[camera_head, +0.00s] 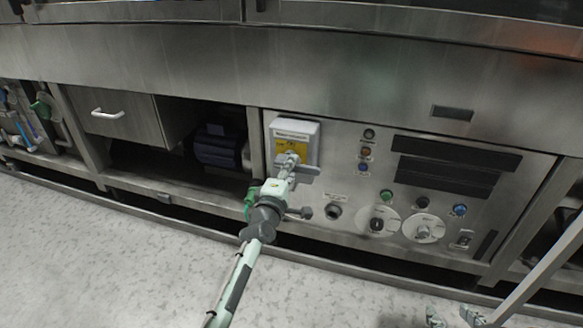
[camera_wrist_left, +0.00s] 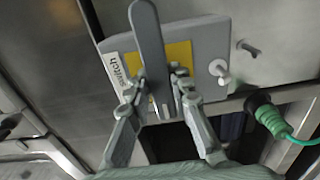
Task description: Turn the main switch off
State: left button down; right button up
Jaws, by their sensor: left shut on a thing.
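The main switch is a pale grey box (camera_head: 299,127) with a yellow plate and a label strip, on the steel front panel. Its grey lever (camera_wrist_left: 148,40) crosses the yellow plate (camera_wrist_left: 179,56) in the left wrist view, roughly parallel to the label strip (camera_wrist_left: 120,77). My left gripper (camera_head: 289,162) is at the lower part of the box in the head view. In the left wrist view its two fingers (camera_wrist_left: 160,90) are closed around the lever, near one end. The fingers partly hide the lever. My right gripper (camera_head: 450,317) shows at the bottom right edge, fingers apart, empty and away from the switch.
Right of the switch, the panel carries several buttons, two round dials (camera_head: 423,228) and dark slots (camera_head: 450,165). A green connector (camera_wrist_left: 270,118) with a cable is near the left gripper. An open bay with a blue motor (camera_head: 217,147) lies left. The floor in front is clear.

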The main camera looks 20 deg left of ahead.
pick_arm(q)
jog(key=c, duration=1.4)
grip_release()
jog(key=shift+o, duration=0.2)
jog(key=s, duration=1.2)
jog(key=shift+a, duration=0.2)
